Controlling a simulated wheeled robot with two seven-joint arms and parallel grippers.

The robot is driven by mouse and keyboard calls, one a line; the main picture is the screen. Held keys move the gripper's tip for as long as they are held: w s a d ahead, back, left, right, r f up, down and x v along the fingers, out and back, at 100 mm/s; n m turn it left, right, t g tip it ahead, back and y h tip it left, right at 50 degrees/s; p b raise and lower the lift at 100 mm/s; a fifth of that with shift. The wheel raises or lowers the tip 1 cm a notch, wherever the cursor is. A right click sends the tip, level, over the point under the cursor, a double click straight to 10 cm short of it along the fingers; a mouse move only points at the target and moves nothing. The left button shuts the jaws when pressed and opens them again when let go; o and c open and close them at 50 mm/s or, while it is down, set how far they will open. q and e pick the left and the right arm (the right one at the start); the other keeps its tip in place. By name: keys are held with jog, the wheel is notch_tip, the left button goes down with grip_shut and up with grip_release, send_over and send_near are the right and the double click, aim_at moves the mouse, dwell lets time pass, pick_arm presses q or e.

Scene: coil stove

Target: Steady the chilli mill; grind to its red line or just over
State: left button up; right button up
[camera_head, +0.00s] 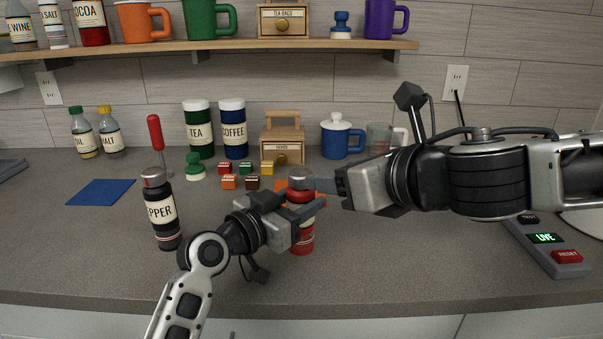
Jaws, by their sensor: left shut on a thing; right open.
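The chilli mill (302,242) stands upright on the grey counter, with a red body and a silver cap (299,175). My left gripper (299,216) is shut around its middle, and the arm hides part of its body. The red line cannot be made out.
A black pepper mill (162,212) stands to the left, with a red-handled tool (155,133) behind it. Small coloured boxes (252,184), canisters (233,130), a wooden drawer box (283,151) and a blue mug (337,137) stand behind. A panel (545,239) shows "LIVE" at right.

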aim_at(304, 174)
jog(key=x, duration=1)
jog(key=shift+w+a+f, duration=0.1)
jog(key=shift+w+a, duration=0.1)
jog(key=shift+a, duration=0.1)
jog(key=c, duration=1)
